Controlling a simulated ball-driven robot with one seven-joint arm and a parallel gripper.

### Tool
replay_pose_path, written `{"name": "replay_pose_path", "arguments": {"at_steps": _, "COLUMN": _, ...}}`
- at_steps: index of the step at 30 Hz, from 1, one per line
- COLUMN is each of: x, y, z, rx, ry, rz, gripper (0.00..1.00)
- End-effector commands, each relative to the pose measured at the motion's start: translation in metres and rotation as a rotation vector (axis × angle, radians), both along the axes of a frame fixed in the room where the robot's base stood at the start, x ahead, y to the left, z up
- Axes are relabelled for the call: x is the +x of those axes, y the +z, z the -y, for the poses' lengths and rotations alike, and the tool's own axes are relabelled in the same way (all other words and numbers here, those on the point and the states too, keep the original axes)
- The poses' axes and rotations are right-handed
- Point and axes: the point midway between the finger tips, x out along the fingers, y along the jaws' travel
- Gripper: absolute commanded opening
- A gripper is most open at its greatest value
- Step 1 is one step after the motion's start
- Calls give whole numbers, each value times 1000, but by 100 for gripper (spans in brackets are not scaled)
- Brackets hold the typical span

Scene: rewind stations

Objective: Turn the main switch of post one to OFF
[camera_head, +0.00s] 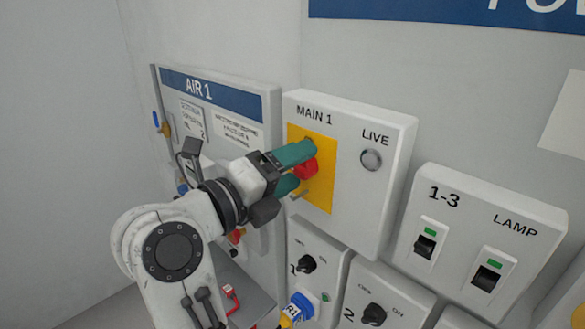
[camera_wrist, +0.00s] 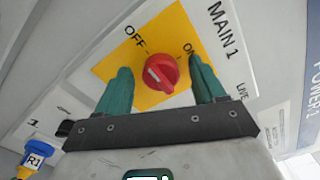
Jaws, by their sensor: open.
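The main switch is a red rotary knob (camera_head: 308,170) on a yellow plate (camera_head: 320,187) of the white MAIN 1 box (camera_head: 350,215). In the wrist view the red knob (camera_wrist: 160,73) shows between my two green fingers, with OFF and ON printed above it on the yellow plate (camera_wrist: 112,66). A short pale mark shows on the knob; which label it points at I cannot tell. My gripper (camera_head: 292,168) is open at the knob, one finger on each side. It also shows in the wrist view (camera_wrist: 161,82); I cannot tell whether the fingers touch the knob.
A grey round LIVE lamp (camera_head: 371,159) sits right of the knob. The AIR 1 panel (camera_head: 240,100) is at left. Smaller boxes with black knobs (camera_head: 307,264) are below, and a 1-3 LAMP switch box (camera_head: 470,245) is right. A blue R1 plug (camera_head: 300,305) is low.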

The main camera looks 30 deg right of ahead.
Motion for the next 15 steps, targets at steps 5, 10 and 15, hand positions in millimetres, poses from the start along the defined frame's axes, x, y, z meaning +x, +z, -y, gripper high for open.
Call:
{"name": "replay_pose_path", "arguments": {"at_steps": 5, "x": -8, "y": -4, "z": -28, "rx": 1, "ry": 6, "rz": 2, "gripper": 69}}
{"name": "replay_pose_path", "arguments": {"at_steps": 10, "x": -18, "y": -4, "z": -61, "rx": 1, "ry": 7, "rz": 2, "gripper": 69}}
{"name": "replay_pose_path", "arguments": {"at_steps": 15, "x": -26, "y": -2, "z": -85, "rx": 0, "ry": 5, "rz": 1, "gripper": 69}}
